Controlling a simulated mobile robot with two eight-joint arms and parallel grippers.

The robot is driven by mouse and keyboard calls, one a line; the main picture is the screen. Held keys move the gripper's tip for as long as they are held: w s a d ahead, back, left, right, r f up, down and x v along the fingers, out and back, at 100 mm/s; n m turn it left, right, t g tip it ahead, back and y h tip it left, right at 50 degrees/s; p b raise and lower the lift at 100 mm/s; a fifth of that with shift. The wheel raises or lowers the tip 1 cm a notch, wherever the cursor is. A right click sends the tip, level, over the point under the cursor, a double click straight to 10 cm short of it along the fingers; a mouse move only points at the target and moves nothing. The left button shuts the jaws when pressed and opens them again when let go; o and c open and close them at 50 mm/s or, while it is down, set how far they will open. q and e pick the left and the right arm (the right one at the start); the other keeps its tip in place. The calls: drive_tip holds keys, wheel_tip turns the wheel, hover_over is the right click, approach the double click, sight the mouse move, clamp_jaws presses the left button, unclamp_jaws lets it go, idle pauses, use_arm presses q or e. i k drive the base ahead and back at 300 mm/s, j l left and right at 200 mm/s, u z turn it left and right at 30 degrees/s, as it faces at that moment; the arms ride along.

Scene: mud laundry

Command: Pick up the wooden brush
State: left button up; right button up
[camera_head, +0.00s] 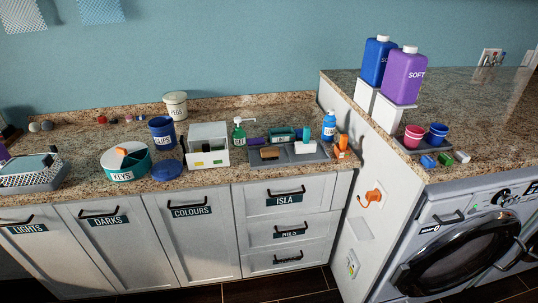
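A small brown block-shaped item (269,153), which looks like the wooden brush, lies at the left front of a shallow grey tray (287,160) on the granite counter. It is small in the picture, so its bristles cannot be made out clearly. Neither of my grippers shows in the head view.
A white box (208,157) stands left of the tray, with a green pump bottle (238,133) behind. A white item with a teal upright part (306,146) shares the tray. A blue bottle (329,125) and orange item (341,149) stand at its right. A white side panel (350,190) rises further right.

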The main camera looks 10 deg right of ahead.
sight(270, 153)
drive_tip(key=i+j+z, duration=0.35)
drive_tip(key=i+j, duration=0.2)
drive_tip(key=i, duration=0.15)
drive_tip(key=i+j+z, duration=0.3)
drive_tip(key=i+j, duration=0.35)
